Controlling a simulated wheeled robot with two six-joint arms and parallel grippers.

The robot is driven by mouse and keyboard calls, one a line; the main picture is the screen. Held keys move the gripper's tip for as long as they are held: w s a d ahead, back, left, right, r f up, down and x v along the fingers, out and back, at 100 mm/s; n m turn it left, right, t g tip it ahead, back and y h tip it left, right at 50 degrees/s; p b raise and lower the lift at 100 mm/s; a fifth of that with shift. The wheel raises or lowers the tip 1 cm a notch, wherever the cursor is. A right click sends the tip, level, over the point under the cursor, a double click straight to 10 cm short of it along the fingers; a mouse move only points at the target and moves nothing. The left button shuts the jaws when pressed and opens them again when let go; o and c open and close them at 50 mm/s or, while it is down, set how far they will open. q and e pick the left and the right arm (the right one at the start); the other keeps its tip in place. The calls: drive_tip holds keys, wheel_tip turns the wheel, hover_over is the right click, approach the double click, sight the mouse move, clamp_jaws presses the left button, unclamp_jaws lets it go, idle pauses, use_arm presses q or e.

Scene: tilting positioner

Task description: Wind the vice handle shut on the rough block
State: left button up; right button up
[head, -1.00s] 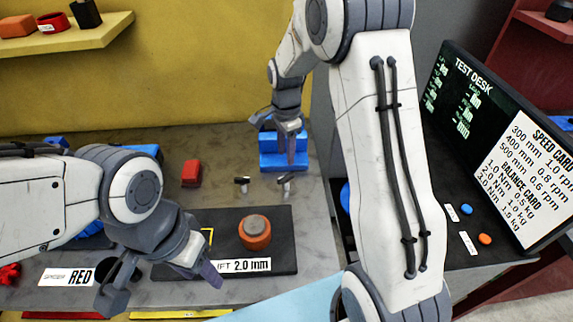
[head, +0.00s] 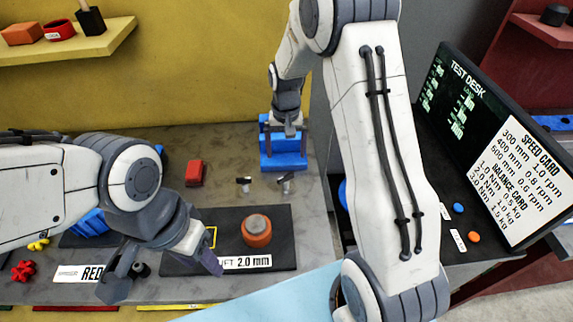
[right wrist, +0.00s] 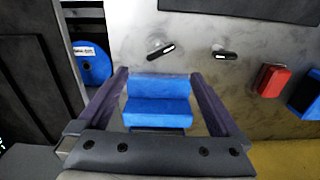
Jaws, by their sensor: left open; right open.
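A blue stepped body (head: 284,159) stands at the back of the bench in the head view. It also shows between my right fingers in the right wrist view (right wrist: 158,112). It may be the vice, but I make out no handle or rough block on it. My right gripper (head: 288,130) is open above its back part; in the right wrist view its open fingers (right wrist: 160,76) frame the body with no clear contact. My left gripper (head: 165,276) is open and empty over the bench's front left, beside the dark plate (head: 280,220).
An orange cylinder with a grey top (head: 257,231) stands on the plate. Two small dark levers with pale tips (head: 244,184) (head: 285,183) lie behind it. A red box (head: 196,173) stands to their left. The test desk screen (head: 490,140) is at right.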

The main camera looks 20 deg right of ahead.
sight(286, 176)
wheel_tip(286, 176, down, 10)
drive_tip(key=n+p, duration=0.1)
drive_tip(key=n, duration=0.1)
drive_tip(key=n+p, duration=0.3)
drive_tip(key=n, duration=0.1)
drive_tip(key=shift+s+f+p, duration=0.1)
drive_tip(key=shift+f+p, duration=0.15)
drive_tip(key=shift+p, duration=0.15)
use_arm(q)
wheel_tip(286, 176, up, 6)
drive_tip(key=shift+f, duration=0.15)
use_arm(e)
drive_tip(key=c, duration=1.3)
drive_tip(key=shift+f+b, duration=0.1)
drive_tip(key=shift+b, duration=0.35)
use_arm(q)
drive_tip(key=shift+f, duration=0.45)
